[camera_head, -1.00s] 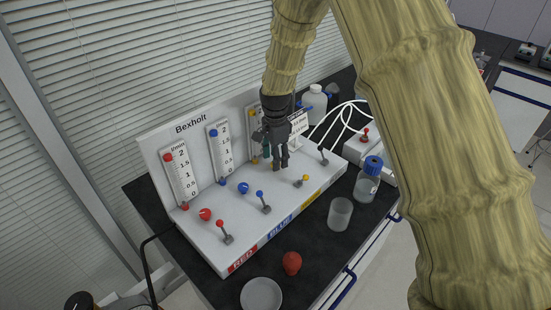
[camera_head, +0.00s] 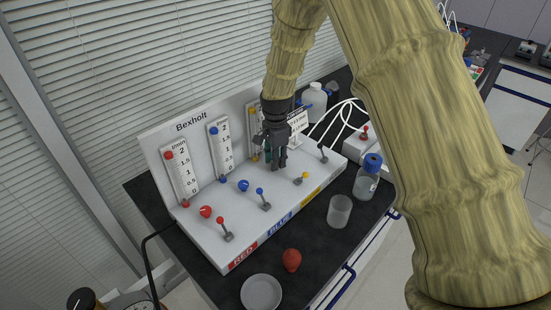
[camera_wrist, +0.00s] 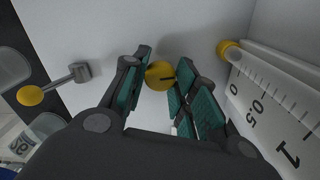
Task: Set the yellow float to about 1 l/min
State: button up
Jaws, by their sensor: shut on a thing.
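The yellow-marked flow tube (camera_head: 253,125) stands on the white panel beside my gripper, partly hidden by it. The wrist view shows its scale (camera_wrist: 268,112) with 0, 0.5 and 1, and a yellow piece (camera_wrist: 228,49) at the zero end. I cannot tell a separate float from this piece. My gripper (camera_head: 277,163) is down at the panel, its fingers shut on the round yellow knob (camera_wrist: 159,75). A dark line on the knob points toward the tube side. The yellow-tipped lever (camera_head: 301,179) stands clear of the fingers and also shows in the wrist view (camera_wrist: 35,94).
The red knob (camera_head: 205,211), blue knob (camera_head: 243,186) and their levers stand left on the same panel. A clear beaker (camera_head: 339,211), blue-capped bottle (camera_head: 367,179), red bulb (camera_head: 291,260) and round dish (camera_head: 261,292) stand in front. Tubing (camera_head: 343,112) lies behind.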

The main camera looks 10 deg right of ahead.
jog(key=shift+w+r+n, duration=0.15)
jog(key=shift+r+n, duration=0.2)
jog(key=shift+n, duration=0.65)
jog(key=n+p, duration=0.1)
jog(key=n, duration=0.3)
jog(key=shift+r, duration=0.1)
jog(key=n, duration=0.7)
jog(key=shift+w+n+p, duration=0.1)
jog(key=shift+n+p, duration=0.2)
jog(key=n, duration=0.4)
jog(key=shift+n, duration=0.3)
jog(key=n, duration=0.4)
jog(key=shift+p, duration=0.4)
jog(key=shift+n, duration=0.3)
